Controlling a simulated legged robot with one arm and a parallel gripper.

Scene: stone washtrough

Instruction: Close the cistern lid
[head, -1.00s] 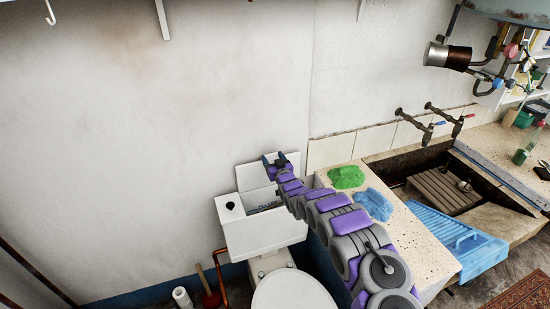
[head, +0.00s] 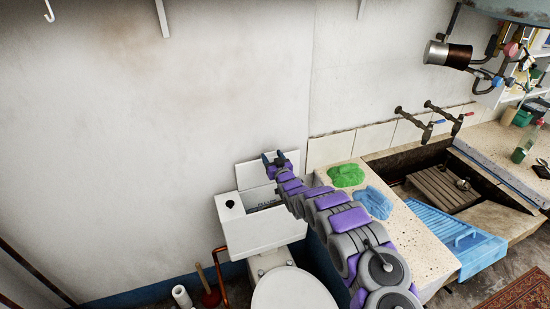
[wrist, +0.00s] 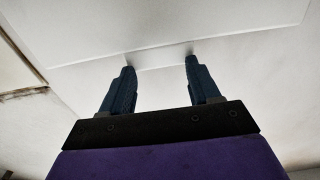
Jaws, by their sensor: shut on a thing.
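The white cistern (head: 258,228) stands against the wall behind the toilet, and its top is partly uncovered, with some of the inside showing. The white cistern lid (head: 247,175) is raised, tilted up at the back of the cistern near the wall. My gripper (head: 273,158) is at the lid's upper part, and my arm hides the lid's right side. In the wrist view, both fingers of my gripper (wrist: 160,64) stand apart, with their tips at the white lid surface (wrist: 165,35). My gripper is shut on the lid.
The toilet seat (head: 293,292) is below the cistern. To the right, a stone counter (head: 415,250) holds a green cloth (head: 346,175) and a blue cloth (head: 374,202), beside the sink. A plunger (head: 209,297) and a copper pipe (head: 224,280) stand at the lower left.

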